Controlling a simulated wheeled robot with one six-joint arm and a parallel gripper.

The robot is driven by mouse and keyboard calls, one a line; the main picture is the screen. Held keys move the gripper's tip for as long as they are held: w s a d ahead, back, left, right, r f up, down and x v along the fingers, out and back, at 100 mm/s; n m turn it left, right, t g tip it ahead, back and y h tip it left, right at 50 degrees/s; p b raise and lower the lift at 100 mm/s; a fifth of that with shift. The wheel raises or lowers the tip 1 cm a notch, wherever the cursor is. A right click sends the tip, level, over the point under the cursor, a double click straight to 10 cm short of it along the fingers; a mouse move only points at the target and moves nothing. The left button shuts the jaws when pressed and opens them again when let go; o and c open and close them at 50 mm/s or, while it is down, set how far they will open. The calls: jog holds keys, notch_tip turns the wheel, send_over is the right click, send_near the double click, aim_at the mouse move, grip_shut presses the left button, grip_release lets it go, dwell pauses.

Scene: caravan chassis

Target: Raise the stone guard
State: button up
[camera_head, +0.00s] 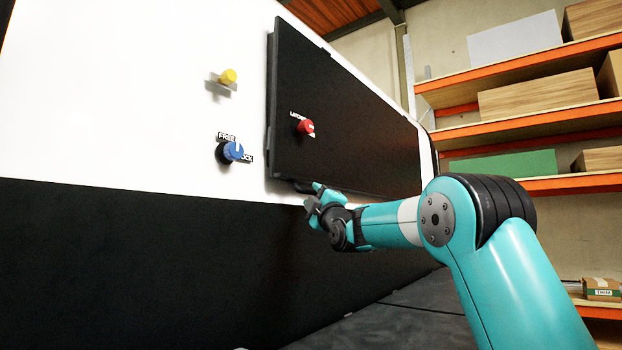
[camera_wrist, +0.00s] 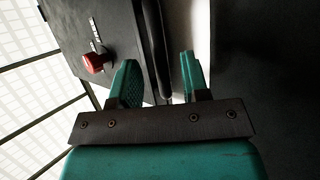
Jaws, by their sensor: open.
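The stone guard (camera_head: 345,110) is a large black panel on the white wall, hanging close against it in the head view. A red knob (camera_head: 306,127) with a small label sits near its lower left; it also shows in the wrist view (camera_wrist: 95,62). A dark bar (camera_wrist: 158,50) runs along the guard's lower edge in the wrist view. My gripper (camera_head: 314,195) is at the guard's lower edge, left of its middle. In the wrist view its teal fingers (camera_wrist: 158,80) are open, with the bar in line with the gap between them. I cannot tell if they touch it.
A blue knob (camera_head: 234,151) labelled FREE and LOCK and a yellow knob (camera_head: 228,77) are on the white wall, left of the guard. The lower wall is black. Orange shelves (camera_head: 520,127) with boxes stand at the right.

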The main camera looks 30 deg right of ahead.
aim_at(312, 193)
jog(key=shift+p+x, duration=0.7)
jog(key=shift+x, duration=0.9)
grip_shut()
